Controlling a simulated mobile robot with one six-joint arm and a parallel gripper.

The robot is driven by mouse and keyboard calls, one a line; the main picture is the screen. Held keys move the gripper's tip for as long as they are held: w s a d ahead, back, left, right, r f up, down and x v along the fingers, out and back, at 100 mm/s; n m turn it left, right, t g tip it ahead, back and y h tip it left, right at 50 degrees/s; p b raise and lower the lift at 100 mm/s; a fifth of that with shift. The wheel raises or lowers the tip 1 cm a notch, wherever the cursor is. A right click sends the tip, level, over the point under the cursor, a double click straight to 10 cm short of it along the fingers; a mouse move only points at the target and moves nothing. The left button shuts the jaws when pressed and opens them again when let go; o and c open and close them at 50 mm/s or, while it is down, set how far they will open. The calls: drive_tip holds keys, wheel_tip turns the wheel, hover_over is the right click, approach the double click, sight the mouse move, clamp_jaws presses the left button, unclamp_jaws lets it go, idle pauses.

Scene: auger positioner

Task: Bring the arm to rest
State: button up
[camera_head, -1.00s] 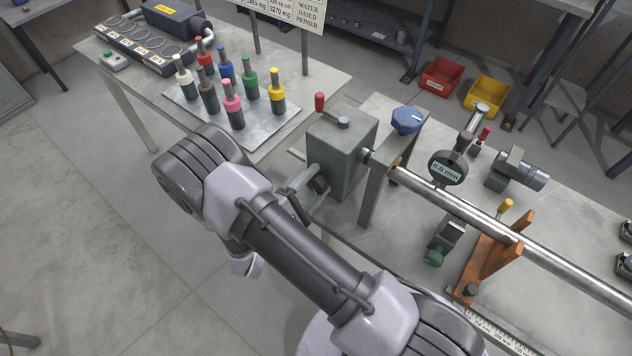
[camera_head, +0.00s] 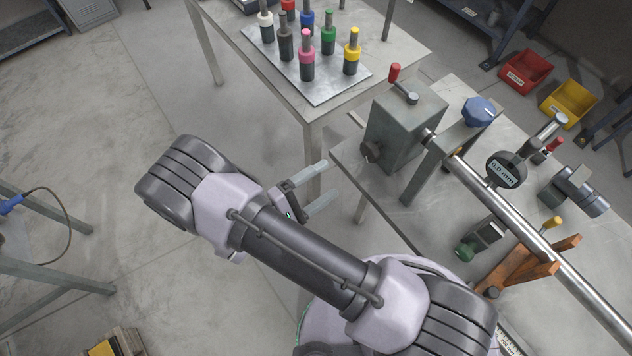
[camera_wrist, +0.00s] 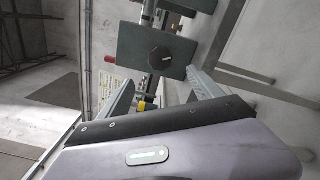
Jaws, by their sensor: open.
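My arm reaches across the lower middle of the head view, bent at the elbow. My gripper (camera_head: 322,186) is open and empty, its two fingers apart and pointing right toward the bench. It is left of the grey gearbox block (camera_head: 404,125) and apart from it. In the wrist view, my gripper (camera_wrist: 165,98) shows two spread fingers, with the block (camera_wrist: 158,50) and its dark round knob (camera_wrist: 161,58) beyond them. The long metal shaft (camera_head: 540,245) runs from the block to the lower right.
A table with several coloured bottles (camera_head: 306,52) on a metal plate (camera_head: 318,85) stands behind. The bench holds a dial gauge (camera_head: 506,168), an orange bracket (camera_head: 530,265) and a blue knob (camera_head: 478,111). Red (camera_head: 526,71) and yellow (camera_head: 567,102) bins lie beyond.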

drive_tip(key=shift+v, duration=1.1)
drive_tip(key=s+d+r+m+g+y, duration=0.2)
drive_tip(key=d+r+m+g, duration=0.3)
drive_tip(key=r+g, duration=0.15)
drive_tip(key=s+d+r+m+g+y, duration=0.1)
drive_tip(key=d+r+m+g+y, duration=0.25)
drive_tip(key=r+g, duration=0.35)
drive_tip(key=s+r+m+t+y, duration=0.3)
drive_tip(key=r+m+t+y, duration=0.1)
drive_tip(key=r, duration=0.4)
drive_tip(key=s+d+r+m+t+y, duration=0.1)
drive_tip(key=s+r+m+t+y, duration=0.2)
drive_tip(key=r+y, duration=0.4)
drive_tip(key=shift+d+r+m+t, duration=0.3)
drive_tip(key=shift+r+m+t, duration=0.25)
drive_tip(key=shift+m+t, duration=0.3)
